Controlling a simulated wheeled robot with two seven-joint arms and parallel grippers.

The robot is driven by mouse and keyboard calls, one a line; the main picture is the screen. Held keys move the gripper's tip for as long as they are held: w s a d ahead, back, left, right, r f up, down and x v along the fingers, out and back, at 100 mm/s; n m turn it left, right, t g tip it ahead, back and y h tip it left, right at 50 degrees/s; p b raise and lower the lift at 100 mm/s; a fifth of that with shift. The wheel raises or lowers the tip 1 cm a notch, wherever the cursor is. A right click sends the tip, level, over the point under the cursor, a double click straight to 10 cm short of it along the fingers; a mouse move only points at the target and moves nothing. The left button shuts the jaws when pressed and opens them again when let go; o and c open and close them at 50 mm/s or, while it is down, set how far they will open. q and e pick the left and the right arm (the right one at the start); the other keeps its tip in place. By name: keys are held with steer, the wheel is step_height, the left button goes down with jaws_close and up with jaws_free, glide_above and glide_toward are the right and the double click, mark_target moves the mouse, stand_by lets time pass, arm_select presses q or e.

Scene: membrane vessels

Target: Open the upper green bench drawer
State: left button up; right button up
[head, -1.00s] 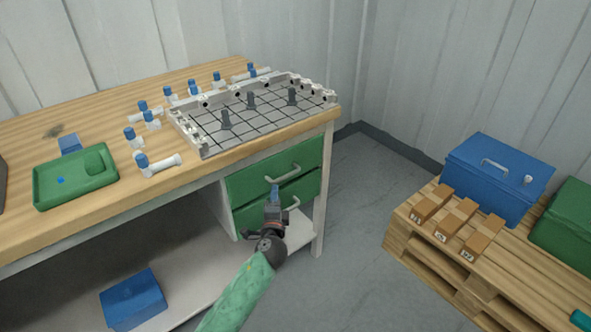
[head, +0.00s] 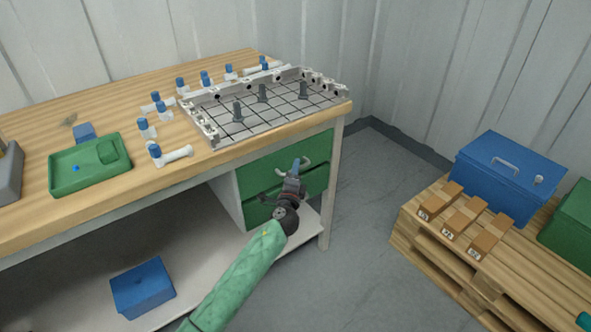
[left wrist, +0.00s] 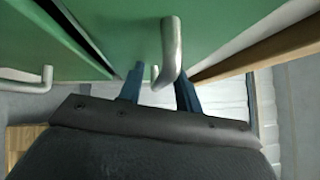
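The upper green drawer (head: 262,170) sits under the bench top at its right end and looks shut. Its grey bar handle (head: 307,161) shows just beside my left gripper (head: 294,166). The lower green drawer (head: 257,214) is below, partly hidden by my left arm. In the left wrist view, my left gripper (left wrist: 158,88) has its two blue fingers apart, with the near handle (left wrist: 172,48) in line with the gap between them. I cannot tell whether they touch it. A second handle (left wrist: 28,84) shows at the left. My right gripper is not in view.
The wooden bench (head: 36,222) carries a grid frame (head: 222,128), several blue-capped vessels and a green tray (head: 57,187). A blue box (head: 142,287) is on the lower shelf. A pallet (head: 421,241) with boxes stands right. The floor between is clear.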

arm_select(q)
steer(key=shift+w, duration=0.25)
jaws_close()
steer(key=shift+s+d, duration=0.1)
steer(key=s+d+b, duration=0.1)
steer(key=s+d, duration=0.6)
steer(key=s, duration=0.3)
steer(key=s+d+b, duration=0.2)
steer(key=s+d, duration=0.6)
steer(key=s, duration=0.3)
steer(key=shift+s+d, duration=0.15)
steer(key=shift+d, duration=0.05)
